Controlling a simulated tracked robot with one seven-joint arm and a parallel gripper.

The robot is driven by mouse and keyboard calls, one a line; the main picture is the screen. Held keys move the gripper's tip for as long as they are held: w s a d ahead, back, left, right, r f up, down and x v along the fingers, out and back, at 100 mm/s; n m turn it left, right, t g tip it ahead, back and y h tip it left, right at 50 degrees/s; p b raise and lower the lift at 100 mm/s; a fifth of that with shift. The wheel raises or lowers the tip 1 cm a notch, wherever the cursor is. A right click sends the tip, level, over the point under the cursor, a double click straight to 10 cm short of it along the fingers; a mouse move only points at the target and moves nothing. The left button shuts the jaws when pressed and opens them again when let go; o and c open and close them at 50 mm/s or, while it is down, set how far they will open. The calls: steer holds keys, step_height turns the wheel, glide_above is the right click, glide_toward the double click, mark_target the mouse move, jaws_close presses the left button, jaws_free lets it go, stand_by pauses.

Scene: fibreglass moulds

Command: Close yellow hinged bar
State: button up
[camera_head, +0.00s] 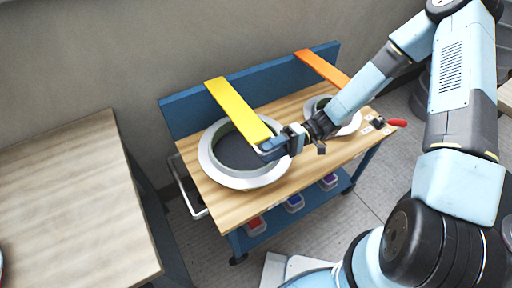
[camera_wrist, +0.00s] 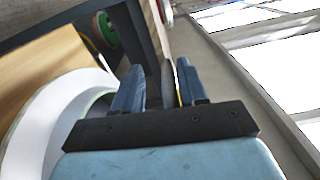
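The yellow hinged bar (camera_head: 236,108) runs from the blue back panel out over the large white ring-shaped mould (camera_head: 208,160) with its dark grey inside. My gripper (camera_head: 268,150) is at the bar's free end, above the right side of this mould. In the wrist view my gripper (camera_wrist: 158,88) has its two blue fingers apart. A thin yellow edge, likely of the bar (camera_wrist: 178,88), shows between them, close to the right finger. I cannot tell whether either finger touches it. The white mould (camera_wrist: 60,125) also shows at the lower left there.
An orange bar (camera_head: 322,69) reaches over a smaller white mould (camera_head: 352,125) at the right. A red-handled tool (camera_head: 397,123) is at the bench's right edge. The wooden bench top (camera_head: 222,198) has a lower shelf with several small bins. Another wooden table (camera_head: 70,200) stands left.

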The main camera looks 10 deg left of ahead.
stand_by(0.3)
steer(key=shift+d, duration=0.1)
steer(key=v, duration=1.2)
stand_by(0.3)
